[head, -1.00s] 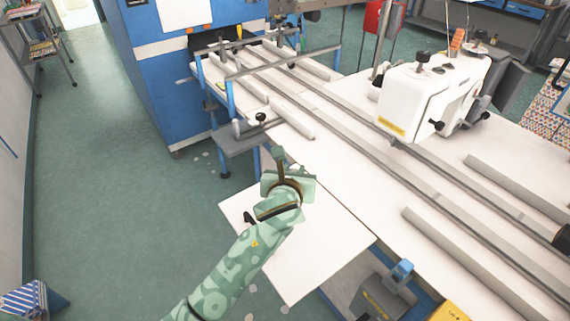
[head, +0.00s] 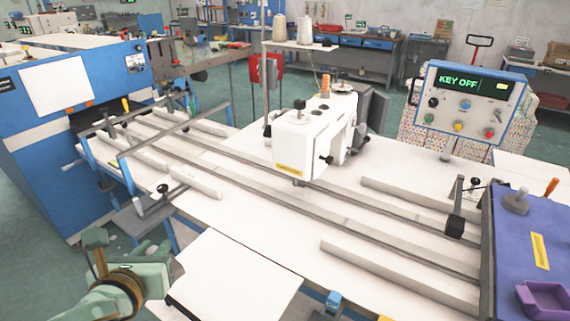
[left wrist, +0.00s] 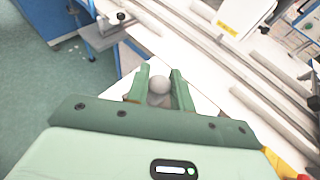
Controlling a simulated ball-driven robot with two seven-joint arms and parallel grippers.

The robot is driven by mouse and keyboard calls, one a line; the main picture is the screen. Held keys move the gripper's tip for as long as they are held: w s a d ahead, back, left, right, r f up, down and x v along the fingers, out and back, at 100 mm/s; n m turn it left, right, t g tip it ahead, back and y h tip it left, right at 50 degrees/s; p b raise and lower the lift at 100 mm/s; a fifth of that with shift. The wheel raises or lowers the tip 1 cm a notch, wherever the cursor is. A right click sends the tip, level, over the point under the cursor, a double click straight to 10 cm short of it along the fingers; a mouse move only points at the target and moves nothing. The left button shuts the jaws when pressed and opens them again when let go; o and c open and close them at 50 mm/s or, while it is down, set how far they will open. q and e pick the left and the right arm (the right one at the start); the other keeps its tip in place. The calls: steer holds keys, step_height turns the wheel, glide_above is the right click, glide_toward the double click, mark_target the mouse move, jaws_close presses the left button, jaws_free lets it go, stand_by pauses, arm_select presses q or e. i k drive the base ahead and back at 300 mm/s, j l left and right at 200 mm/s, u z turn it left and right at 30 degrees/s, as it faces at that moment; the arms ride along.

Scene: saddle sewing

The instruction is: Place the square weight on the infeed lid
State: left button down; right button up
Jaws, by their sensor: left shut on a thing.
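My left gripper (left wrist: 159,76) is shut on a grey weight (left wrist: 159,87) with a rounded knob, seen between its two green fingers in the left wrist view. The lower part of the weight is mostly hidden, so its square shape cannot be made out. In the head view my left gripper (head: 96,240) is at the lower left, beside the white side table, and the weight cannot be made out there. A purple-blue lid-like surface (head: 520,250) is at the far right; I cannot tell whether it is the infeed lid. My right gripper is not in view.
A grey knobbed piece (head: 516,203) and a purple tray (head: 545,300) sit on the purple-blue surface. A white sewing head (head: 305,145) stands over the railed table. A control box (head: 465,103) reads KEY OFF. The white side table (head: 235,275) is clear.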

mark_target(528, 254)
steer(key=z, duration=0.45)
steer(key=l+z, duration=0.15)
steer(key=z, duration=0.75)
steer(key=i+z, duration=0.1)
steer(key=z, duration=0.35)
steer(key=l, duration=0.1)
